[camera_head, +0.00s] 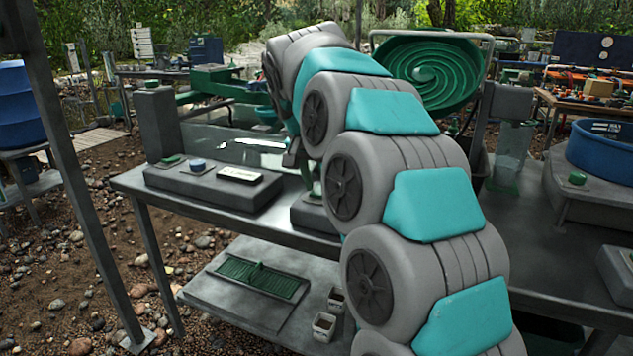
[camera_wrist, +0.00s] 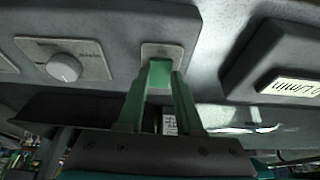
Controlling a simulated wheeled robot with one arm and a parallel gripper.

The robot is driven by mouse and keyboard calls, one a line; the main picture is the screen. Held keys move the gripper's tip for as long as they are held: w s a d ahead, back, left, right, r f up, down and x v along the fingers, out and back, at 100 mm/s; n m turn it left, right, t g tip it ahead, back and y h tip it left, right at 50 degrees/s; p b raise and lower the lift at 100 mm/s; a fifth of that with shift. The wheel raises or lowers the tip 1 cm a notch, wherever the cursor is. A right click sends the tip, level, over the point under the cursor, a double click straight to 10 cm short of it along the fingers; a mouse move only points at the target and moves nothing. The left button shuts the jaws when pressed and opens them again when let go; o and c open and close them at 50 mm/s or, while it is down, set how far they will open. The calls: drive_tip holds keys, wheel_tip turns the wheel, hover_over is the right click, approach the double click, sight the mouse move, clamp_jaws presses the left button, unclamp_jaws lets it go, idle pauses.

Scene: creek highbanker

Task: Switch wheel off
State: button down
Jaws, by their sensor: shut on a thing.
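The wheel (camera_head: 430,72), a green spiral pan, stands tilted in a grey frame at the back, behind my arm. A green switch (camera_wrist: 159,72) sits on a light plate on a grey control box (camera_wrist: 110,25) in the wrist view. My gripper (camera_wrist: 161,82) has its two green fingers on either side of this switch and is shut on it. Whether the wheel is turning cannot be told.
A round knob (camera_wrist: 64,67) is beside the switch on the same box. A blue tub (camera_head: 602,150) stands at right.

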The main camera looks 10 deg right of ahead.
drive_tip(key=shift+w+d+r+g+y+p, duration=0.1)
drive_tip(key=shift+w+r+g+y+p, duration=0.1)
drive_tip(key=shift+r+g+y+p, duration=0.3)
drive_tip(key=shift+w+d+f+g+y+p, duration=0.2)
drive_tip(key=shift+f+g+y+p, duration=0.2)
drive_tip(key=shift+g+p, duration=0.55)
drive_tip(key=c, duration=0.6)
unclamp_jaws()
drive_tip(key=shift+o, duration=0.2)
drive_tip(key=shift+r, duration=0.15)
